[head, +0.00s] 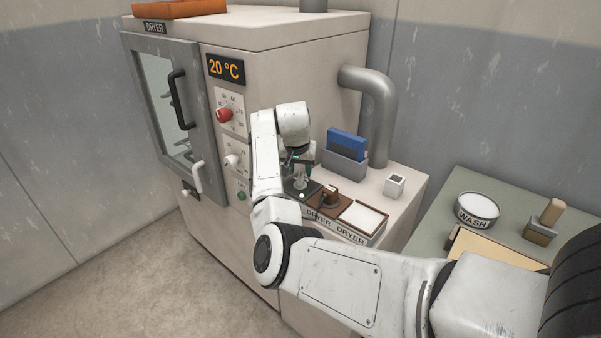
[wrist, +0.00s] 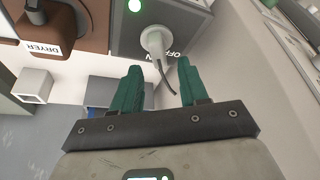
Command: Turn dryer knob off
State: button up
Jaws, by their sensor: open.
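A pale grey knob (wrist: 155,41) stands on a dark panel (wrist: 126,48) beside an OFF label in the wrist view. A green light (wrist: 134,5) glows on the same panel. The gripper also shows in the head view (head: 298,163) above the panel. I cannot tell whether the fingers touch the knob.
On the dryer front are a red knob (head: 224,115), a white knob (head: 232,160) and a display reading 20 °C (head: 226,69). A brown tray (head: 319,205), a white box (head: 395,185) and a grey holder with blue items (head: 344,163) crowd the ledge. A pipe (head: 381,110) rises behind.

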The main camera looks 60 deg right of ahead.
jog(key=shift+x, duration=1.35)
jog(key=shift+c, duration=0.2)
grip_shut()
